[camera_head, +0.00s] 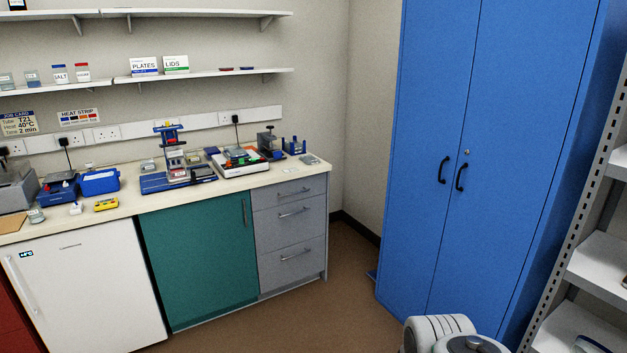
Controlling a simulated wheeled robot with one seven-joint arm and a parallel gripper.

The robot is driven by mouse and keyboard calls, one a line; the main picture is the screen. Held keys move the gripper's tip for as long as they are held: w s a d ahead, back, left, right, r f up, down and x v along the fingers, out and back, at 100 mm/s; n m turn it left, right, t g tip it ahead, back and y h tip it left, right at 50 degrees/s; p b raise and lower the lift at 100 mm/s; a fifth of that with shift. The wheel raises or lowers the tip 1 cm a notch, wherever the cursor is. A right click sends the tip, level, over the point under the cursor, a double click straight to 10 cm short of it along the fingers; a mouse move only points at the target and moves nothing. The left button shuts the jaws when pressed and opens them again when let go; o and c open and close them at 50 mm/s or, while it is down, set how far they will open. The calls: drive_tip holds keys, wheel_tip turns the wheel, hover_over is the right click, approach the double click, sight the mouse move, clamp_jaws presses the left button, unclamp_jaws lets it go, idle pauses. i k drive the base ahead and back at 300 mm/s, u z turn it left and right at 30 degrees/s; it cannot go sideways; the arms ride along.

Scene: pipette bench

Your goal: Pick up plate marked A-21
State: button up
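No mark reading A-21 is legible from here. Small plate-like items sit on the bench: one with a red-and-white label (178,173) on the blue-based stand (152,184), and a grey one on the white device (232,169) to its right. A flat greyish item (309,160) lies near the bench's right end. I cannot tell which, if any, is plate A-21. My gripper is not in view; only a rounded white-and-grey part of my own body shows at the bottom right.
The pale bench (130,203) runs along the left wall above a white fridge (85,290), a green door (200,260) and grey drawers (290,240). A tall blue cabinet (480,120) and white shelving (600,262) stand right. Brown floor (335,310) is clear between.

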sight(308, 159)
drive_tip(key=u, duration=0.2)
drive_tip(key=i, duration=2.8)
drive_tip(key=u, duration=0.6)
drive_tip(key=i, duration=1.25)
drive_tip(key=u, duration=0.15)
